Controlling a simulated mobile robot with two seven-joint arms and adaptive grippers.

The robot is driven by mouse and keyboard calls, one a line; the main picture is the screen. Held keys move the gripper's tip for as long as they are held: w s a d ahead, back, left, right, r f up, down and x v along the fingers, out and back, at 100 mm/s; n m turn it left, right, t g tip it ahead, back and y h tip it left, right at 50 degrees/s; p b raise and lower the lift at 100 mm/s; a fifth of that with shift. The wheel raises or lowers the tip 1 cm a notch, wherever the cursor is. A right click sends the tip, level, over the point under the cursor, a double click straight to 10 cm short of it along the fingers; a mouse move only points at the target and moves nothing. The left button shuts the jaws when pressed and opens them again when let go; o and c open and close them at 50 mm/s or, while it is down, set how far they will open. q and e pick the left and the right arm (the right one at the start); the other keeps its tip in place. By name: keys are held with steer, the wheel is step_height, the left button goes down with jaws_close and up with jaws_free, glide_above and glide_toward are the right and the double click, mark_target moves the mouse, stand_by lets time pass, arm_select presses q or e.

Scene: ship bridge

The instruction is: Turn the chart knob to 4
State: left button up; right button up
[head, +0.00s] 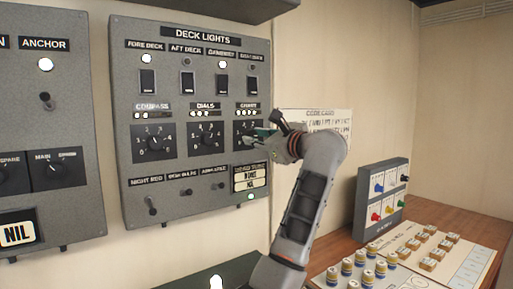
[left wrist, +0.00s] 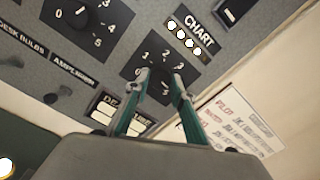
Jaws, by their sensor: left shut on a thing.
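The chart knob (left wrist: 160,84) is a dark knob on a black numbered plate under the label CHART. In the left wrist view it lies between my left gripper's two green fingers (left wrist: 158,92), which are shut on it. The digits 1, 2 and 3 show around it, but I cannot tell where its pointer stands. In the head view my left gripper (head: 258,138) reaches in from the right side of the deck lights panel (head: 190,170) and covers much of the chart plate (head: 242,128). My right gripper is not in view.
The dials knob (head: 207,134) and compass knob (head: 154,143) sit left of the chart knob. Small toggles (head: 187,192) and a display (head: 250,179) are below. A code card (head: 325,119) hangs on the wall at right. A desk with a switch box (head: 382,198) and small pieces stands lower right.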

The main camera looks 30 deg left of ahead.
arm_select(q)
steer(key=shift+n+b, duration=1.5)
steer(key=shift+n, duration=0.6)
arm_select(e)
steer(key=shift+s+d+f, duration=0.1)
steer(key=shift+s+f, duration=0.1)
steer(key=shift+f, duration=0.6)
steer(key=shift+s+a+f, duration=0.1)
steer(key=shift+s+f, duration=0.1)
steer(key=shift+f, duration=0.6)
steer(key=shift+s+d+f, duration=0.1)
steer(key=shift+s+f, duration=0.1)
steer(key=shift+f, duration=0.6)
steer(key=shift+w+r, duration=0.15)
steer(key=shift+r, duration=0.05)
arm_select(q)
steer(key=o, duration=1.1)
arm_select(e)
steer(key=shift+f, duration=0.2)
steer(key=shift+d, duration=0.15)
arm_select(q)
steer(key=v, duration=0.7)
steer(key=shift+d, duration=0.25)
